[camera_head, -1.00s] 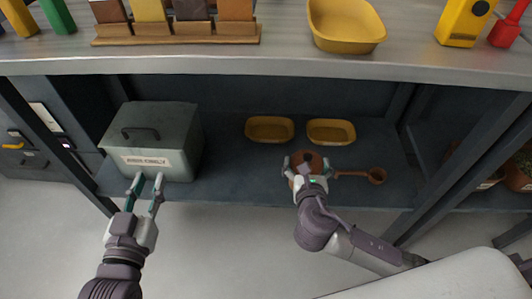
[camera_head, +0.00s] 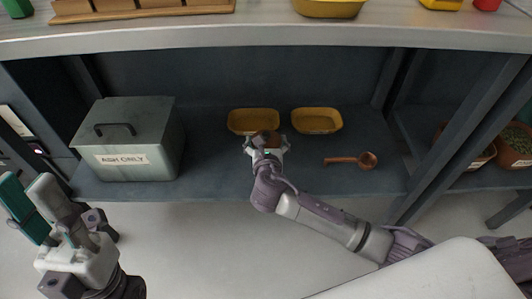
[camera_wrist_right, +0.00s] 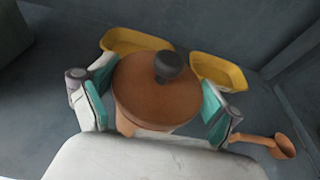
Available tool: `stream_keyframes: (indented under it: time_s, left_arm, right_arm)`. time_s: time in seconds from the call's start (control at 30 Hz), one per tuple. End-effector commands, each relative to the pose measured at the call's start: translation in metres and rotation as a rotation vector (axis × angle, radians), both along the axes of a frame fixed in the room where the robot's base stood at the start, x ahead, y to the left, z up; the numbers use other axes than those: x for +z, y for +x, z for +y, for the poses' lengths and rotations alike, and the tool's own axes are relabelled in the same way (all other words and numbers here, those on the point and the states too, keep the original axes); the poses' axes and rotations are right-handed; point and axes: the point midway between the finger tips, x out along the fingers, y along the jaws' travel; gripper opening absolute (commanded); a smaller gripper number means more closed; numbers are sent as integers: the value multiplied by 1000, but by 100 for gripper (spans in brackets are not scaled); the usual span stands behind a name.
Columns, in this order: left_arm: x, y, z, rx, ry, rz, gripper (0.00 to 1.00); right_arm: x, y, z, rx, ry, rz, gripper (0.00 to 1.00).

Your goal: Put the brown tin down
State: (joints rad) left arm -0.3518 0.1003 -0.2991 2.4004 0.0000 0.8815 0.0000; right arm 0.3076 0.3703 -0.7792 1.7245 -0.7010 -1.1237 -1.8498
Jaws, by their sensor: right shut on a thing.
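The brown tin (camera_wrist_right: 150,100) is a round lidded pot with a dark knob. It fills the middle of the right wrist view, between the teal pads of my right gripper (camera_wrist_right: 157,98), which is shut on it. In the head view the tin (camera_head: 266,137) is partly hidden by the gripper and shows in front of the left yellow tray. I cannot tell whether its base touches the shelf. My left gripper (camera_head: 30,182) is open and empty at the lower left of the head view, in front of the shelf.
Two yellow trays (camera_head: 253,128) (camera_head: 316,127) stand on the lower shelf (camera_head: 220,183). A brown scoop (camera_head: 350,160) lies right of the tin. A grey ash box (camera_head: 150,145) stands at the left. The upper shelf edge (camera_head: 260,42) overhangs. Shelf front between box and scoop is fairly clear.

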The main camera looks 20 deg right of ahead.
Motion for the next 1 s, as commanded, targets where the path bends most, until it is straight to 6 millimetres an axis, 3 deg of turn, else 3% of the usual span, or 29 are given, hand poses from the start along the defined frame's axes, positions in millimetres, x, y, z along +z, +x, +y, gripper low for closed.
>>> stream_keyframes:
  time_s: [0.13, 0.37, 0.73, 0.77, 0.8, 1.0]
  left_arm:
    - [-6, -4, 1, -1, -7, -21, 31]
    - [-29, -4, 1, -1, -7, -20, 31]
    - [-27, -3, 1, -1, -6, -19, 31]
    - [-27, -3, 1, -1, -6, -19, 31]
    - [-27, -3, 1, -1, -6, -18, 31]
    - [-27, -3, 1, -2, -6, -18, 31]
  right_arm:
    - [-8, 1, 1, 1, 0, -1, 20]
    - [-42, 1, 0, -1, -1, 0, 20]
    - [-43, 1, 0, 0, 0, 0, 20]
    - [-43, 1, 0, 0, 0, 1, 94]
    - [-43, 1, 0, 0, 0, 1, 100]
    - [-43, 1, 0, 0, 0, 1, 100]
